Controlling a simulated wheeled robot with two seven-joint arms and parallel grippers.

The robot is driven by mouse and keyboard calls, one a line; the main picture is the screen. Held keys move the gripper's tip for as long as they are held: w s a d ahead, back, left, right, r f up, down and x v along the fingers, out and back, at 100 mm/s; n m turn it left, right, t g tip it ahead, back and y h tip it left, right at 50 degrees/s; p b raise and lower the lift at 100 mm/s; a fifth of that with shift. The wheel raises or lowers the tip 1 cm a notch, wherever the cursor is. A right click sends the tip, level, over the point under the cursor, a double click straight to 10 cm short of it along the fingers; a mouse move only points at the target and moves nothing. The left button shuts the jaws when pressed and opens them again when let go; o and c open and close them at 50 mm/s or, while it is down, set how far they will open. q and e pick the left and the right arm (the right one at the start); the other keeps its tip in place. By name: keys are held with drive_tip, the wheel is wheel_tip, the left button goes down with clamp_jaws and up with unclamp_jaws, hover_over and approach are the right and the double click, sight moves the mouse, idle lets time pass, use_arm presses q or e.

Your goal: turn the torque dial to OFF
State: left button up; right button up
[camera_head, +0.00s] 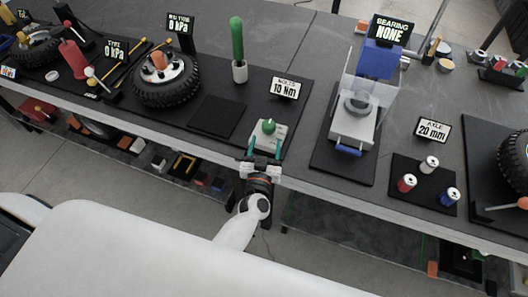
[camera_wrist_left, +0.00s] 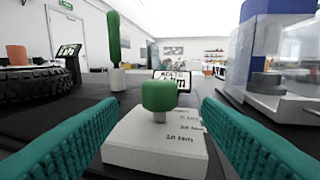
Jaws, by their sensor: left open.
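The torque dial (camera_head: 268,126) is a green knob on a white block (camera_head: 276,139) on the bench mat. In the left wrist view the knob (camera_wrist_left: 159,96) stands on a short pale stem, and the block (camera_wrist_left: 150,150) carries printed Nm labels, partly too small to read. A sign (camera_head: 285,88) behind it reads 10 Nm. My left gripper (camera_head: 264,148) is open at the near side of the block. My right gripper is not in view.
A green-handled tool (camera_head: 238,50) stands upright in a white holder behind the dial. A clear-guarded press (camera_head: 354,112) stands to the right. A wheel (camera_head: 166,78) and a bare black pad (camera_head: 217,118) lie to the left. Coloured cans (camera_head: 429,165) stand farther right.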

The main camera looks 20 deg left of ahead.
use_arm(q)
drive_tip(key=s, duration=0.3)
drive_tip(key=shift+d, duration=0.25)
